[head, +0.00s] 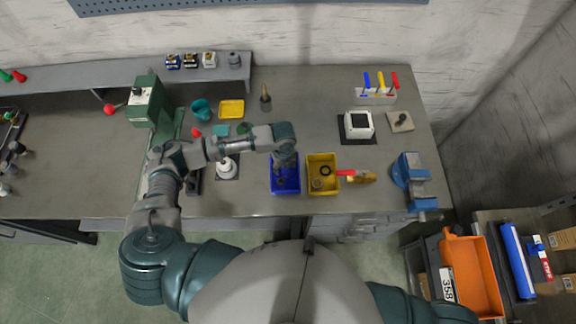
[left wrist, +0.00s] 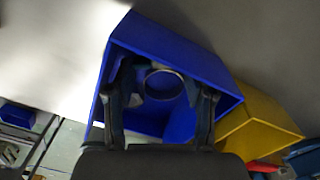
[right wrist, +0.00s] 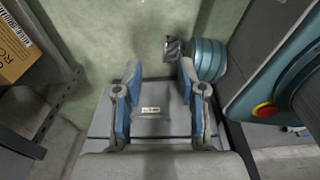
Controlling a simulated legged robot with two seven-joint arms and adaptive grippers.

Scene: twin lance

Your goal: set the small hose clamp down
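The small hose clamp (left wrist: 163,85), a thin metal ring, shows between the fingers of my left gripper (left wrist: 160,78) in the left wrist view. It is inside the blue bin (left wrist: 175,42). The fingers are spread wide, and I see no firm grip on the ring. In the head view my left gripper (head: 283,163) points down into the blue bin (head: 286,189) and hides most of its inside. My right gripper (right wrist: 159,72) is open and empty in the right wrist view, over the floor; the head view does not show it.
A yellow bin (head: 333,190) holding dark rings stands just right of the blue bin. A red-handled tool (head: 358,176) lies beside it. A blue vise (head: 413,180) is at the right edge of the bench. A white device (head: 358,124) stands behind; bare bench lies between.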

